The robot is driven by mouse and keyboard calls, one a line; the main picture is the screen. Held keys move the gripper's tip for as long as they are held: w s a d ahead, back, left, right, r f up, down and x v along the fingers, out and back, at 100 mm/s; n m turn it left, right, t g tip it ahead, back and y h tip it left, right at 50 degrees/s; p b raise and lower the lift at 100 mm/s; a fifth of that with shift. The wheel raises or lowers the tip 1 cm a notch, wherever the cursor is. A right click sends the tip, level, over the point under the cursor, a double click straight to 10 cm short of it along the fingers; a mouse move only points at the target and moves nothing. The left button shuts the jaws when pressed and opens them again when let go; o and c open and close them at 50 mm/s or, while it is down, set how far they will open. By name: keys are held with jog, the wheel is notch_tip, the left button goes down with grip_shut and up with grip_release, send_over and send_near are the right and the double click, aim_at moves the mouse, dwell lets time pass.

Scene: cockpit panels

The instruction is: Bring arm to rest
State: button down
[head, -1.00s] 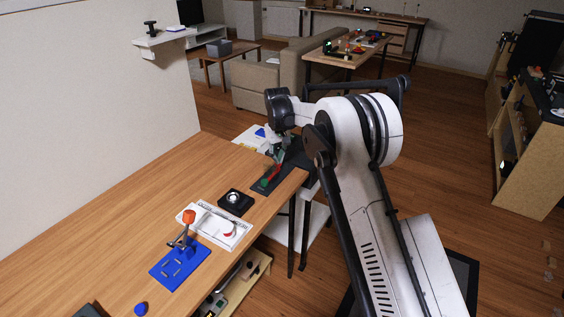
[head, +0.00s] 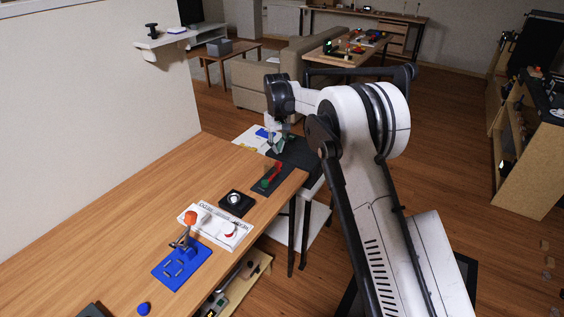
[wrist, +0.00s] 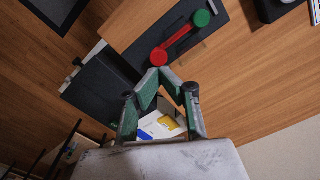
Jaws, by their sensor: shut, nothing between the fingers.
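My gripper (head: 279,146) hangs from my arm over the far right end of the wooden bench (head: 120,240). In the wrist view, my gripper (wrist: 160,76) has its green-padded fingers closed together at the tips, with nothing held. A dark panel with a red lever (head: 274,174) lies just in front of the gripper. In the wrist view, the red lever (wrist: 178,43) runs between a red round end and a green round end, just beyond the fingertips. I cannot tell the exact height of the fingers above the panel.
A white sheet with a blue shape (head: 258,137) lies behind. A beige sofa (head: 268,85) stands beyond.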

jog(key=shift+r, duration=0.8)
jog(key=shift+d+r, duration=0.2)
jog(key=shift+r, duration=0.05)
jog(key=s+d+r+m+t, duration=0.2)
jog(key=s+d+r, duration=0.65)
jog(key=r, duration=0.25)
jog(key=s+d+r+m+t, duration=0.1)
jog(key=s+d+r, duration=0.7)
jog(key=s+r, duration=0.25)
jog(key=s+d+f+m+t, duration=0.1)
jog(key=s+d, duration=0.3)
jog(key=s, duration=0.6)
jog(key=s+d+f+m+t, duration=0.1)
jog(key=s+d+f, duration=0.1)
jog(key=s, duration=0.8)
jog(key=s+d+f+m+t, duration=0.1)
jog(key=s+d, duration=0.4)
jog(key=s, duration=0.5)
jog(key=shift+d+f+t, duration=0.3)
jog(key=shift+f+t, duration=0.3)
jog(key=shift+f, duration=0.2)
